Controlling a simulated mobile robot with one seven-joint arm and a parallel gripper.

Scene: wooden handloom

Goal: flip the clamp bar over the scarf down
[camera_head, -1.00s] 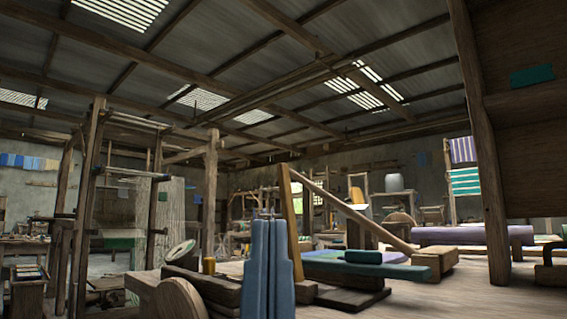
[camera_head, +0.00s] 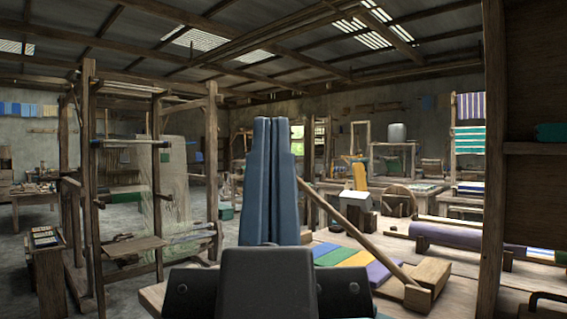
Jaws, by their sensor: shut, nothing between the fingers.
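The clamp bar (camera_head: 352,226) is a long wooden bar that slants from upper left down to a wooden block (camera_head: 430,281) at its lower right end. Its upper end is raised and partly hidden behind my gripper. The scarf (camera_head: 357,262) lies on the wooden surface under the bar, with blue, green, yellow and purple bands; its left part is hidden by my gripper. My gripper (camera_head: 271,122) stands in the middle of the view, its blue-grey fingers pointing up and together. It is shut and empty. I cannot tell its distance from the bar.
A purple roll (camera_head: 462,243) lies to the right behind the bar. A dark post (camera_head: 493,170) stands at the right. A tall wooden loom frame (camera_head: 213,170) stands at the left, with open floor before it.

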